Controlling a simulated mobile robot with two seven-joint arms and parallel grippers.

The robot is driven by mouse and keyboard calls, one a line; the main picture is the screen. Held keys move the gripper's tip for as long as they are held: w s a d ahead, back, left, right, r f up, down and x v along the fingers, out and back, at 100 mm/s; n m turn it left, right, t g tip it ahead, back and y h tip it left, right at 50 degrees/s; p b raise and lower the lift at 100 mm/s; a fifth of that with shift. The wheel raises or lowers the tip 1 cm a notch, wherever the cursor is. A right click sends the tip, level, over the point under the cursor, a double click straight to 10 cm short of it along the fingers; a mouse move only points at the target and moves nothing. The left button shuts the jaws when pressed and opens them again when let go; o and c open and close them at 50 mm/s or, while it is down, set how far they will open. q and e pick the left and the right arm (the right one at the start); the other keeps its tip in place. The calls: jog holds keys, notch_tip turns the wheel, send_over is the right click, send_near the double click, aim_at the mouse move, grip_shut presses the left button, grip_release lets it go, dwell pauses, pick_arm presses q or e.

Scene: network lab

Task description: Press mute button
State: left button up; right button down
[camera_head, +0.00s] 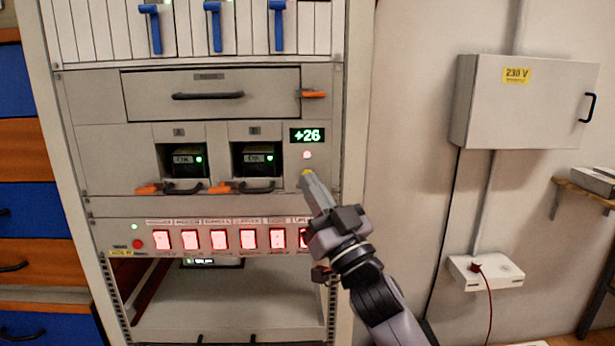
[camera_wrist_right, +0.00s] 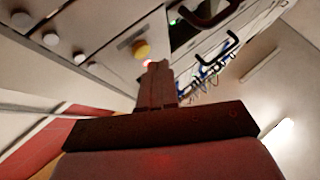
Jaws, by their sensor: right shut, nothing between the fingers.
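A small yellow round button (camera_head: 306,172) sits on the rack's front panel, below a pale pink lamp and a green "+26" display (camera_head: 307,135). It shows larger in the right wrist view (camera_wrist_right: 141,49). No label on it can be read, so I cannot tell for sure that it is the mute button. My right gripper (camera_head: 308,180) is shut and empty, its fingertips just below the yellow button. In the right wrist view the fingertips (camera_wrist_right: 156,68) are close to the button, partly over the glowing lamp. I cannot tell whether they touch the panel. My left gripper is not in view.
A row of red-lit switches (camera_head: 220,239) runs below, with a red button (camera_head: 138,244) at its left. Two bays with black handles and orange latches (camera_head: 222,188) are left of the gripper. A drawer (camera_head: 210,94) is above. A wall cabinet (camera_head: 520,100) is at right.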

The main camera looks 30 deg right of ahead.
dwell(0.3)
jog(key=shift+w+d, duration=0.2)
jog(key=shift+w, duration=0.15)
jog(key=shift+w+d, duration=0.2)
jog(key=shift+w, duration=0.15)
dwell(0.6)
jog(key=shift+s, duration=0.1)
jog(key=shift+s+a, duration=0.4)
jog(key=shift+s, duration=0.2)
jog(key=s+a, duration=0.1)
jog(key=s, duration=0.2)
jog(key=s+a+p, duration=0.1)
jog(key=shift+s+a, duration=0.15)
jog(key=shift+a, duration=0.15)
dwell(0.3)
jog(key=shift+f, duration=0.1)
dwell(0.6)
